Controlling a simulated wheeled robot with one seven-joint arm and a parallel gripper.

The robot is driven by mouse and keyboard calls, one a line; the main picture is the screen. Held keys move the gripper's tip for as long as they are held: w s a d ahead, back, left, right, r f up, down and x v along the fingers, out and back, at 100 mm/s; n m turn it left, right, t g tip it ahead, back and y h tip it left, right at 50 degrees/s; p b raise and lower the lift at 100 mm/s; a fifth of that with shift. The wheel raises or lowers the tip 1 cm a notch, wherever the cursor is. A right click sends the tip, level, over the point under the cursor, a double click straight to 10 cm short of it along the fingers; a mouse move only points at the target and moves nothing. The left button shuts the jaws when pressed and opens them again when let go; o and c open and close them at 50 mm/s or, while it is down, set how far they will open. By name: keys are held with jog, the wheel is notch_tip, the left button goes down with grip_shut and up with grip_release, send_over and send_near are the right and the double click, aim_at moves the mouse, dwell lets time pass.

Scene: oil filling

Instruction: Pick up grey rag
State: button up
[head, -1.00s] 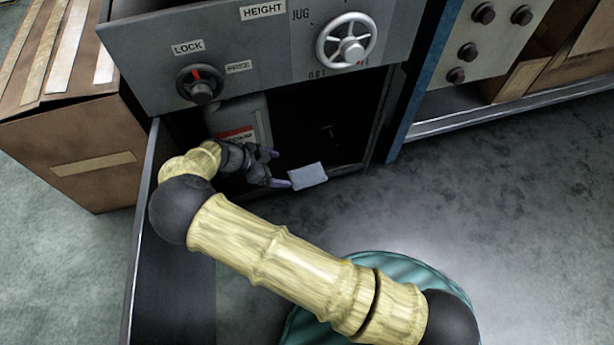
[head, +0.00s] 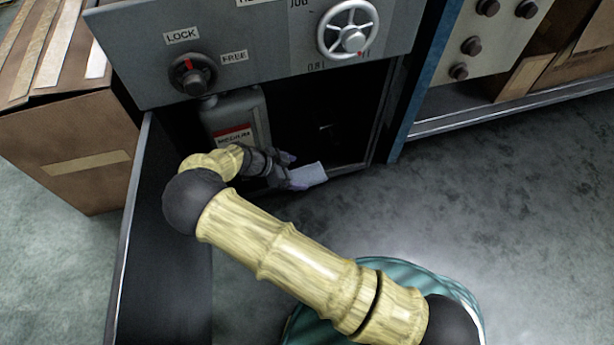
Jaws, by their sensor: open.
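A small light grey rag (head: 307,175) lies at the front edge of the open compartment, low under the control panel. My gripper (head: 291,171) is at the rag's left side with its purple-tipped fingers apart. One finger shows behind the rag's left end and the other in front of it. I cannot tell whether the fingers touch the rag. The gripper partly covers the rag's left end.
A grey canister with a red label (head: 236,125) stands in the compartment behind my gripper. An open cabinet door (head: 165,250) is at left, beside a cardboard box (head: 70,150). The panel with a handwheel (head: 348,30) hangs above. Floor at right is clear.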

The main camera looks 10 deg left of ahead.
aim_at(306, 175)
jog(key=b+x, duration=0.1)
jog(key=x, duration=0.3)
jog(key=shift+d+f, duration=0.1)
jog(key=shift+f, duration=0.1)
jog(key=c, duration=1.1)
